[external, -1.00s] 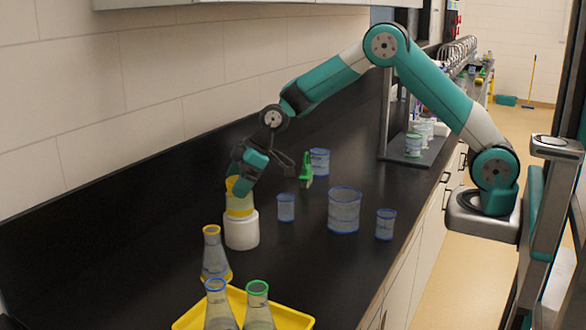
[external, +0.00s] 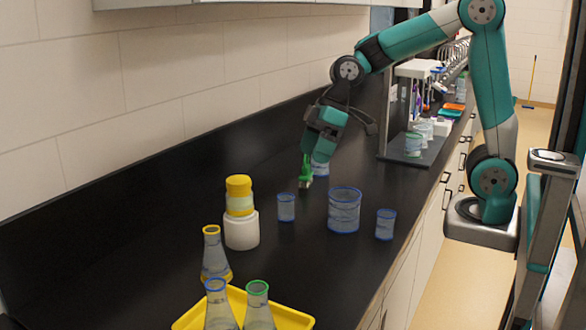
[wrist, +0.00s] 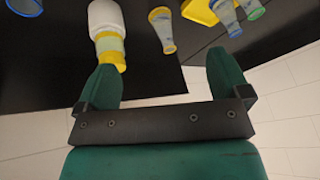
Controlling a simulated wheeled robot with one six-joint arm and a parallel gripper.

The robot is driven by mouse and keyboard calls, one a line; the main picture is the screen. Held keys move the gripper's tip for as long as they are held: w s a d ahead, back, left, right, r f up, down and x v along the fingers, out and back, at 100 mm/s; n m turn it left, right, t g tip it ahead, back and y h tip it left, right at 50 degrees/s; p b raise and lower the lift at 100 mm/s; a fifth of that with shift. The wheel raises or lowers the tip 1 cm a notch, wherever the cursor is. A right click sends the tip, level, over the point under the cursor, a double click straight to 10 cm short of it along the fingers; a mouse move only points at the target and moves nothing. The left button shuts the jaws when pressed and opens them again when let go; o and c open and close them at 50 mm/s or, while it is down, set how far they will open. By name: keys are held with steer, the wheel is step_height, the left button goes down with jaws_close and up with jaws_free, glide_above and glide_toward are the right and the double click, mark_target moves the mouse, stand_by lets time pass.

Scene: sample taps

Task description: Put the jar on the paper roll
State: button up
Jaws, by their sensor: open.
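The jar (external: 239,198), with a yellow lid and a pale green label, stands upright on top of the white paper roll (external: 241,231) on the black counter. In the wrist view the jar (wrist: 111,46) also touches the end of the paper roll (wrist: 103,16). My gripper (external: 318,146) is above and to the right of the jar, apart from it. In the wrist view its two green fingers (wrist: 163,80) are spread wide with nothing between them.
A yellow-rimmed flask (external: 214,257) stands close in front of the roll. A yellow tray (external: 290,315) with flasks is at the front. A rack (external: 425,150) is farther back.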

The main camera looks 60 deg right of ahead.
steer(key=s+d+f+m+g, duration=0.1)
steer(key=s+f+g, duration=0.1)
steer(key=s, duration=1.7)
steer(key=shift+s+d, duration=0.25)
steer(key=shift+f, duration=0.1)
